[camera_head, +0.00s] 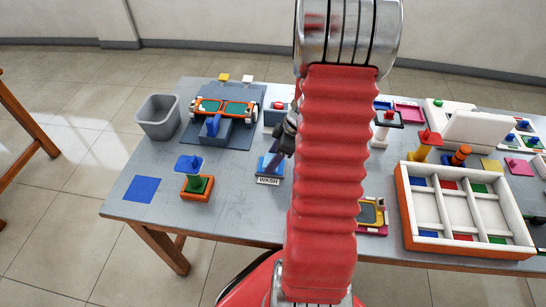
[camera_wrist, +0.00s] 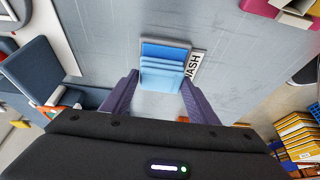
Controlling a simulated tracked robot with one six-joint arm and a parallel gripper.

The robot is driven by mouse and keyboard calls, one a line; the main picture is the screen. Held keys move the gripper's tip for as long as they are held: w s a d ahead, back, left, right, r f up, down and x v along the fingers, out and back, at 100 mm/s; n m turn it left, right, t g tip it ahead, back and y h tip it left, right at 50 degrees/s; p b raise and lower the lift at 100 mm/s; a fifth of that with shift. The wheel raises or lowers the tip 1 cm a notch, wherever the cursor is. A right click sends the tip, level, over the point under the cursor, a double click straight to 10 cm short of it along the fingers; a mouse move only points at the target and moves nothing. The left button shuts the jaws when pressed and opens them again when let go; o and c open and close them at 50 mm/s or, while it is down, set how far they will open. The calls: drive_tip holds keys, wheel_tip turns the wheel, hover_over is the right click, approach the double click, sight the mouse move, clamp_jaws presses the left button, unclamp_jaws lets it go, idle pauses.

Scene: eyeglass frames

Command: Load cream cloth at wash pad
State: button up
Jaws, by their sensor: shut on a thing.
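The wash pad (camera_head: 268,166) is a blue block behind the WASH label (camera_head: 268,181) on the table, partly covered by my arm. In the wrist view, the wash pad (camera_wrist: 165,46) shows as a blue edge beside the label (camera_wrist: 195,64). My gripper (camera_wrist: 159,82) has its two purple fingers on either side of a light blue, stepped piece (camera_wrist: 163,70) at the pad. I cannot tell how this piece is joined to the pad. I cannot make out a cream-coloured cloth for certain. In the head view, my gripper (camera_head: 284,138) is mostly hidden by my red arm.
A grey bin (camera_head: 158,117) stands at the back left.

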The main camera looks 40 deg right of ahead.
drive_tip(key=shift+r, duration=3.5)
drive_tip(key=shift+s, duration=0.1)
